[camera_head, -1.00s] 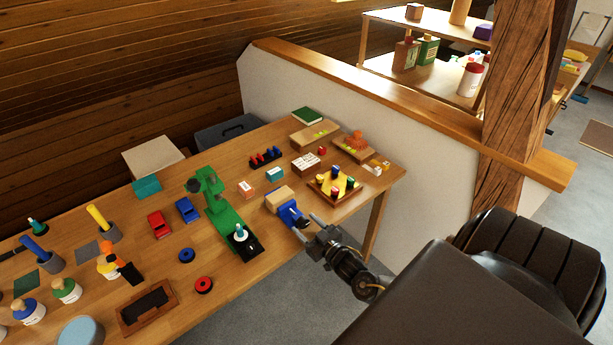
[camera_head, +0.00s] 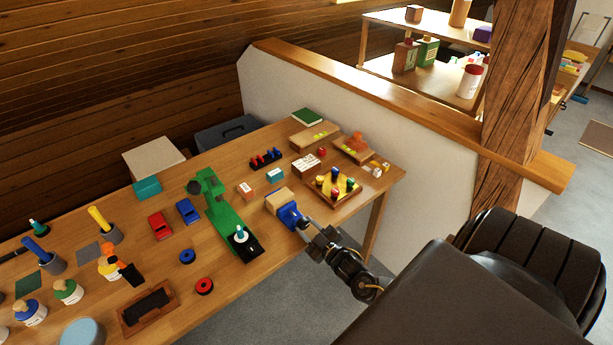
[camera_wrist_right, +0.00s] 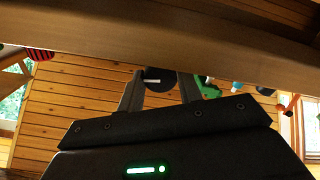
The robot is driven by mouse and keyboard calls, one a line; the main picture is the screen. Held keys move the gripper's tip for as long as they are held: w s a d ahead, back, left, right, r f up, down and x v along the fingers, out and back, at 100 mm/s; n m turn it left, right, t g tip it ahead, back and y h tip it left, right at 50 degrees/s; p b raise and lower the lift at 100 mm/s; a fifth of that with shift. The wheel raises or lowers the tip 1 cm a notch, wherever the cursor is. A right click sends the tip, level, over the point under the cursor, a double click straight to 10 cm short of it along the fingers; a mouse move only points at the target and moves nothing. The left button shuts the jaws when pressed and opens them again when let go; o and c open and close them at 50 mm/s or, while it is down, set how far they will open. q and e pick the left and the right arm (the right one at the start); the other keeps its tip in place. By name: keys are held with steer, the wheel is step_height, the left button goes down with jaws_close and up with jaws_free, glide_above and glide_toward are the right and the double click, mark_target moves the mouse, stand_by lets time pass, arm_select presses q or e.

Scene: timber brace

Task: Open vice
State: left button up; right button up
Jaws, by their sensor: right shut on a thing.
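The blue vice (camera_head: 289,215) with a pale wooden jaw block (camera_head: 279,201) is fixed at the front edge of the workbench. My right gripper (camera_head: 307,231) is at the vice's front, just off the bench edge, shut on the vice handle. In the right wrist view my two dark fingers (camera_wrist_right: 160,92) stand on either side of a dark round end (camera_wrist_right: 158,76) with a thin pale bar across it. The gap between the jaws of the vice is too small to make out. My left gripper is not in view.
On the workbench (camera_head: 225,275), a green press (camera_head: 217,205) stands left of the vice. A tray with colored pegs (camera_head: 332,187) lies to its right. A low wall (camera_head: 400,150) and a timber post (camera_head: 510,110) stand at the right.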

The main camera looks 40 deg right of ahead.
steer(key=shift+n, duration=1.1)
steer(key=o, duration=1)
steer(key=shift+s, duration=0.1)
steer(key=shift+s+a+f, duration=0.1)
steer(key=shift+a+f, duration=0.05)
steer(key=shift+a, duration=0.05)
